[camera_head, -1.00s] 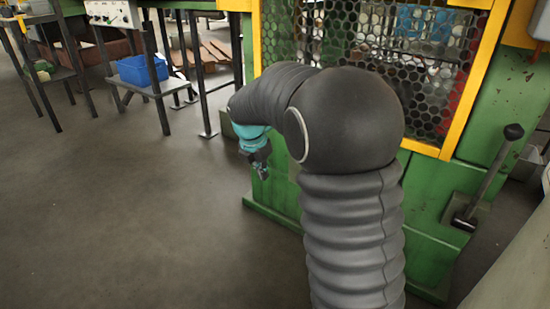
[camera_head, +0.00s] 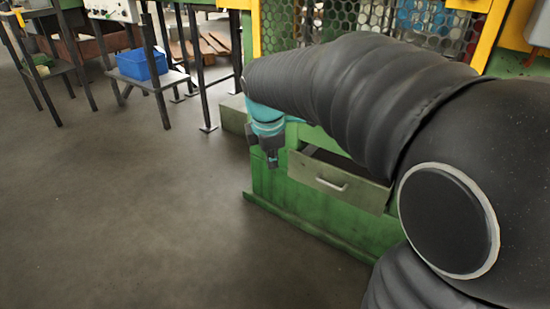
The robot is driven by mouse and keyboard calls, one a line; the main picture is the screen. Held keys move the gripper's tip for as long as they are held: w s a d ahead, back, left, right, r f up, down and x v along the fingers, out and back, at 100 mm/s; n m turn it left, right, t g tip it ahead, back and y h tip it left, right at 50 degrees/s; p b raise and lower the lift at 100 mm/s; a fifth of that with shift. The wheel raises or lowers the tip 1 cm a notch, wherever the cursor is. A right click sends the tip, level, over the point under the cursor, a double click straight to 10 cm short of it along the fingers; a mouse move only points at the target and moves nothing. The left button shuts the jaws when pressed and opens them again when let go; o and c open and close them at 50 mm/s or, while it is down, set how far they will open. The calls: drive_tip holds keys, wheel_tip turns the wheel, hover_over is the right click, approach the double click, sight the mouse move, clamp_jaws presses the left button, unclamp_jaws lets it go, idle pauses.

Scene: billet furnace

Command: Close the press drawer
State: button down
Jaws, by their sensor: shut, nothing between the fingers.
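The press drawer (camera_head: 325,181) is in the green press base, in the middle right of the head view. Its grey-green front with a pale bar handle (camera_head: 331,184) stands out from the press, and a dark gap shows behind its top edge, so it is open. My gripper (camera_head: 272,162) points down just left of the drawer front, in front of the green press wall. It is small in view and shut, with nothing in it. It looks apart from the drawer, though the depth between them is hard to judge. My arm hides the drawer's upper right part.
The green press (camera_head: 265,186) has a yellow-framed mesh guard (camera_head: 390,18) above. A small table (camera_head: 152,80) with a blue bin (camera_head: 142,67) stands at the upper left. The grey floor (camera_head: 130,210) left of the press is clear.

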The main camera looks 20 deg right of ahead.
drive_tip(key=s+r+m, duration=0.1)
drive_tip(key=s+m, duration=0.1)
drive_tip(key=n+g+h+p, duration=0.5)
drive_tip(key=n+h+p, duration=0.2)
drive_tip(key=n+h, duration=1.05)
approach(355, 183)
drive_tip(key=s+a+r+n+y, duration=0.1)
drive_tip(key=s+a+r+n, duration=0.15)
drive_tip(key=s+a, duration=0.25)
drive_tip(key=shift+m, duration=0.5)
drive_tip(key=d, duration=1.2)
drive_tip(key=shift+w+r, duration=0.3)
drive_tip(key=shift+w, duration=0.05)
drive_tip(key=shift+w+d, duration=0.45)
drive_tip(key=shift+d, duration=0.15)
